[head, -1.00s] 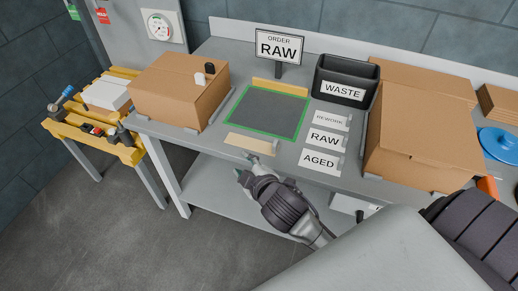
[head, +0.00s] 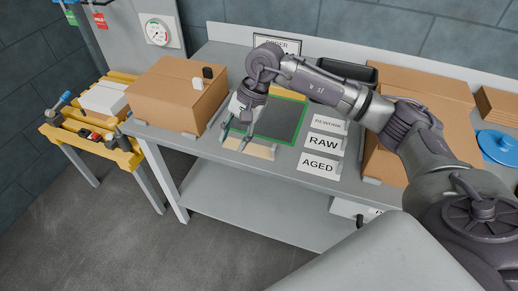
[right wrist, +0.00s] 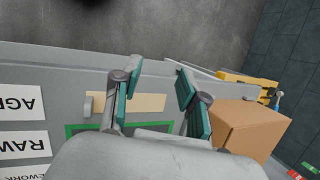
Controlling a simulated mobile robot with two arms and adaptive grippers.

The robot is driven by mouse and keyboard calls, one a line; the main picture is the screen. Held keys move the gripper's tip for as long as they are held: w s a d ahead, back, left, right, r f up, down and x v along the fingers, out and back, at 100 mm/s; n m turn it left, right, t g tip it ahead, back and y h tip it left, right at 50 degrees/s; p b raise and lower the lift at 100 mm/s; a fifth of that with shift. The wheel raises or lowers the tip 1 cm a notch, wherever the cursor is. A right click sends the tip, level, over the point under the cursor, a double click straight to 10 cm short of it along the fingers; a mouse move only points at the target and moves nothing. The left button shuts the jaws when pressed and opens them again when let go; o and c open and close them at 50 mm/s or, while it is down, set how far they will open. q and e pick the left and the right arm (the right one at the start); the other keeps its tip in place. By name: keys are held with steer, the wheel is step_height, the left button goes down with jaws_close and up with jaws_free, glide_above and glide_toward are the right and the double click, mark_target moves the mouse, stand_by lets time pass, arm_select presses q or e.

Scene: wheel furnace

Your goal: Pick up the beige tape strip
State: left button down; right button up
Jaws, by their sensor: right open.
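The beige tape strip (head: 262,152) lies flat near the front edge of the grey workbench, in front of the green-framed dark mat (head: 282,122). In the right wrist view, the strip (right wrist: 150,103) shows beyond and between my fingers, partly hidden by one finger. My right gripper (head: 234,141) is open, pointing down over the left end of the strip. In the right wrist view, its teal-padded fingers (right wrist: 158,68) stand wide apart with nothing between their tips. I cannot tell the exact height above the bench. My left gripper is not in view.
A cardboard box (head: 172,97) stands left of the mat, close to my right gripper. Label cards, including RAW (head: 324,142) and AGED (head: 319,164), lie to the right. A larger box (head: 425,95) and a dark bin (head: 348,70) stand behind my arm.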

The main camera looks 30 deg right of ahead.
mark_target(274, 146)
steer(key=d+r+h, duration=0.2)
steer(key=d+h, duration=0.2)
steer(key=d, duration=0.7)
steer(key=shift+n+g+h, duration=0.3)
steer(key=f, duration=0.5)
steer(key=f+p, duration=0.1)
steer(key=f, duration=0.2)
steer(key=shift+d, duration=0.25)
steer(key=f, duration=0.1)
steer(key=f+p, duration=0.1)
steer(key=f, duration=0.3)
steer(key=shift+w+d+p, duration=0.1)
steer(key=shift+d+p, duration=0.25)
steer(key=shift+d, duration=0.05)
steer(key=shift+f, duration=0.2)
jaws_close()
